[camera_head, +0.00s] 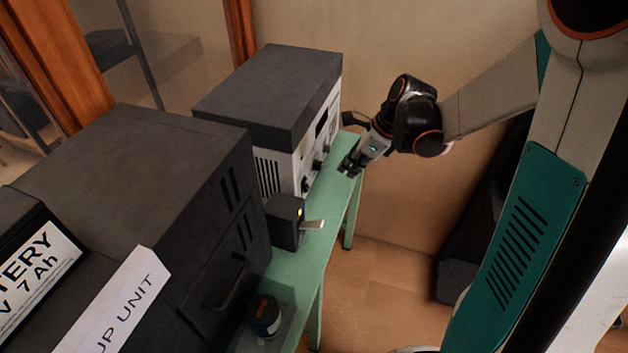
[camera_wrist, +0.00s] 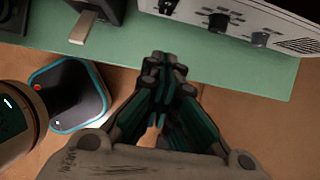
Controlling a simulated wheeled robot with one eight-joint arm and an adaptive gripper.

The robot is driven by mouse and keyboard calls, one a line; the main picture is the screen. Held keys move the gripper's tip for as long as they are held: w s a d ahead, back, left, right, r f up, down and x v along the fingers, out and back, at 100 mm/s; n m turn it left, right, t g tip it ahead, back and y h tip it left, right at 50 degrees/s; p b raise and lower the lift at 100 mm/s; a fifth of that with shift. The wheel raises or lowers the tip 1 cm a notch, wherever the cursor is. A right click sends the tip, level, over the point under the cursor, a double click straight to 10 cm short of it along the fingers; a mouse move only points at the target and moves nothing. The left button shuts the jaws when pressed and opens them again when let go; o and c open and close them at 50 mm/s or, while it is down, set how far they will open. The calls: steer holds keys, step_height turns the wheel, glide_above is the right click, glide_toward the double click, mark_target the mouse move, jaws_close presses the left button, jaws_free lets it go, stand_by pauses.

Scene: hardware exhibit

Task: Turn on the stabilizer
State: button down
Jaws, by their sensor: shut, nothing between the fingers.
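A box-shaped unit with a dark top and a pale front panel (camera_head: 310,150), which may be the stabilizer, stands on the green table. The wrist view shows its panel (camera_wrist: 285,18) at the top right, with dark knobs (camera_wrist: 218,21) and a small switch (camera_wrist: 167,5). My gripper (camera_head: 349,168) is shut and empty, in front of the panel near the table's edge, apart from the panel and lever.
A large dark cabinet (camera_head: 140,190) with a handle and a paper label fills the left. A dark round object (camera_head: 265,316) sits beside it on the green table (camera_head: 312,262). The wall is behind, and open floor (camera_head: 385,285) lies right of the table.

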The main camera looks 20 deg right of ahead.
mark_target(306, 185)
stand_by(0.4)
steer(key=w+a+r+b+x, duration=0.1)
steer(key=b+x, duration=0.4)
steer(key=x, duration=0.7)
steer(key=shift+w+a+f, duration=0.25)
steer(key=shift+w+a, duration=0.05)
steer(key=shift+a, duration=0.4)
steer(key=shift+w+a+f+b, duration=0.2)
steer(key=shift+a+f+b, duration=0.05)
steer(key=shift+f+b, duration=0.2)
steer(key=shift+r, duration=0.2)
